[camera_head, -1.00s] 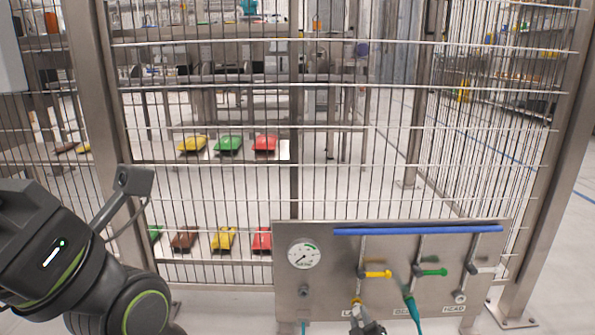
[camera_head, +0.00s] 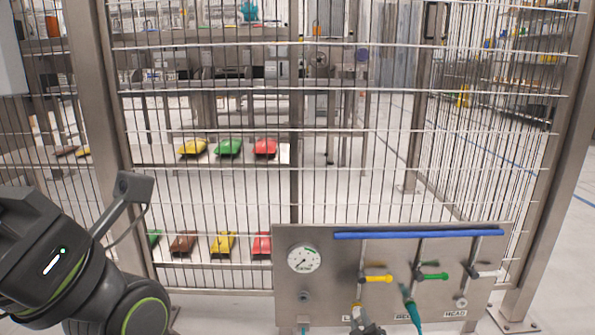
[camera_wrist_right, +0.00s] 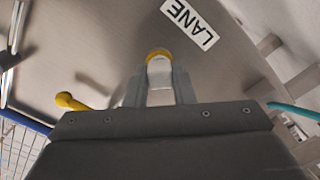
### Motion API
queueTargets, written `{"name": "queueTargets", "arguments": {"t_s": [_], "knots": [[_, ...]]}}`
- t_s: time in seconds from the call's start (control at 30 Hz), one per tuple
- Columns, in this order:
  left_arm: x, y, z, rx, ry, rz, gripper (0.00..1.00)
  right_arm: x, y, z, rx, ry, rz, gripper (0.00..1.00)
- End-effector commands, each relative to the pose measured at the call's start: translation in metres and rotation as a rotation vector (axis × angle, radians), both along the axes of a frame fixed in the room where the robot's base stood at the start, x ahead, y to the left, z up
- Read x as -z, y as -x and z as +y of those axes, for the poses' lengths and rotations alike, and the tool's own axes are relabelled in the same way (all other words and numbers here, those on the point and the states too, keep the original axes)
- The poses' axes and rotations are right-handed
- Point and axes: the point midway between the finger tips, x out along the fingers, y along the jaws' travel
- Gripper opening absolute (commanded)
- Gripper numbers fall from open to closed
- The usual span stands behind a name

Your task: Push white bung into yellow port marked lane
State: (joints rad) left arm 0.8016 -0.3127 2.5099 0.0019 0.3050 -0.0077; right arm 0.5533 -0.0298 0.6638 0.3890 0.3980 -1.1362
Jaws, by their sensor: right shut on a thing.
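The white bung (camera_wrist_right: 160,74) is between the two fingers of my right gripper (camera_wrist_right: 160,90), which is shut on it. In the right wrist view its far end meets the yellow ring of the port (camera_wrist_right: 158,54), in line with it. How deep it sits I cannot tell. The LANE label (camera_wrist_right: 190,22) is on the steel panel beside the port. In the head view my right gripper (camera_head: 362,322) is at the panel's lower edge, below the yellow port (camera_head: 356,306); the bung is hard to make out there. My left arm shows at the left, but its gripper is not in view.
The steel panel (camera_head: 325,285) carries a gauge (camera_head: 303,259), a blue bar (camera_head: 420,235) and yellow (camera_head: 376,279), green (camera_head: 432,276) and white (camera_head: 484,273) handled valves. A teal hose connector (camera_head: 413,315) is right of my right gripper. A wire fence stands behind.

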Motion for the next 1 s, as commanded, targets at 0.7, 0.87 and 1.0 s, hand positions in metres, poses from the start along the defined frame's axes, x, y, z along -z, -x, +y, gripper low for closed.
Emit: {"name": "queueTargets", "arguments": {"t_s": [0.7, 0.87, 1.0], "knots": [[-0.008, 0.0, 0.0, 0.0, 0.0, 0.0, 0.0, -0.002, 0.005, 0.0, 0.0, 0.0, 0.001, 0.48], [-0.019, 0.0, 0.0, 0.0, 0.0, 0.0, 0.0, -0.003, 0.018, 0.0, 0.0, 0.0, 0.0, 0.48], [-0.029, 0.0, 0.0, 0.0, 0.0, -0.001, 0.0, -0.003, 0.03, 0.0, 0.0, -0.001, 0.001, 0.48]]}}
